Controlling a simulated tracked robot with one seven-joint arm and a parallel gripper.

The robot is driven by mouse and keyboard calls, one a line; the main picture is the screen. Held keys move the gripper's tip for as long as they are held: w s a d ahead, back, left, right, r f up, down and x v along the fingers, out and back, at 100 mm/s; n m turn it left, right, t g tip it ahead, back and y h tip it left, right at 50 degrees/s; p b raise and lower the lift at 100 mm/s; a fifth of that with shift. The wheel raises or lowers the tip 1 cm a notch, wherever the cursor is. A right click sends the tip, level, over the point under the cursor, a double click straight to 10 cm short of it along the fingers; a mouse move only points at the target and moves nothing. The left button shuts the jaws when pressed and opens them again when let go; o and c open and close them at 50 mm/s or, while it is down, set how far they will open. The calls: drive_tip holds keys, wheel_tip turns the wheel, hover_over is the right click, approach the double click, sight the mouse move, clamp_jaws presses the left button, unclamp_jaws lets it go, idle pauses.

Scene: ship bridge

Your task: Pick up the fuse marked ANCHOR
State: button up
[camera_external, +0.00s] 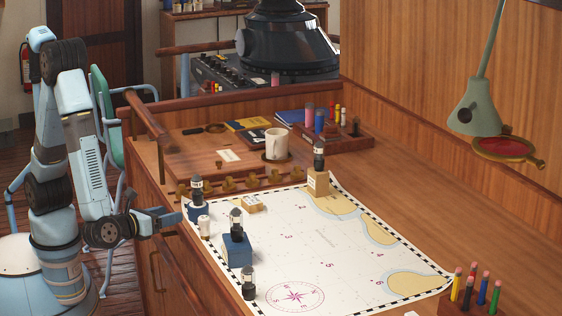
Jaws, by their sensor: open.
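Several small dark-capped cylinders with pale label bands stand on and around the chart (340,235). One (196,188) stands on a small blue block at the chart's left corner. Another (236,223) is on a larger blue block (237,251), one (319,158) is on a wooden block (318,184), and one (249,284) is near the front edge. A short white cylinder (205,227) stands beside the left corner. The labels are too small to read, so I cannot tell which is marked ANCHOR. My gripper (178,221) is open and empty, left of the white cylinder and apart from it.
A wooden rail (150,122) and a row of brass-coloured pieces (228,184) lie behind the chart's left corner. A mug (276,143) stands farther back. A pencil holder (470,300) is at front right, and a lamp (478,108) hangs at right. The chart's middle is clear.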

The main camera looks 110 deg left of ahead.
sight(209, 218)
drive_tip(key=d+f+m+t, duration=0.1)
drive_tip(key=w+d+m+t, duration=0.1)
drive_tip(key=w+d+f+m+t, duration=0.1)
drive_tip(key=shift+w+d+f, duration=0.25)
drive_tip(key=shift+d+f, duration=0.05)
drive_tip(key=shift+f, duration=0.05)
drive_tip(key=x, duration=0.8)
drive_tip(key=shift+w+a, duration=0.15)
drive_tip(key=shift+x, duration=2.65)
drive_tip(key=shift+r, duration=0.1)
drive_tip(key=shift+c, duration=0.5)
drive_tip(key=c, duration=0.9)
drive_tip(key=shift+r, duration=0.15)
drive_tip(key=shift+c, duration=0.2)
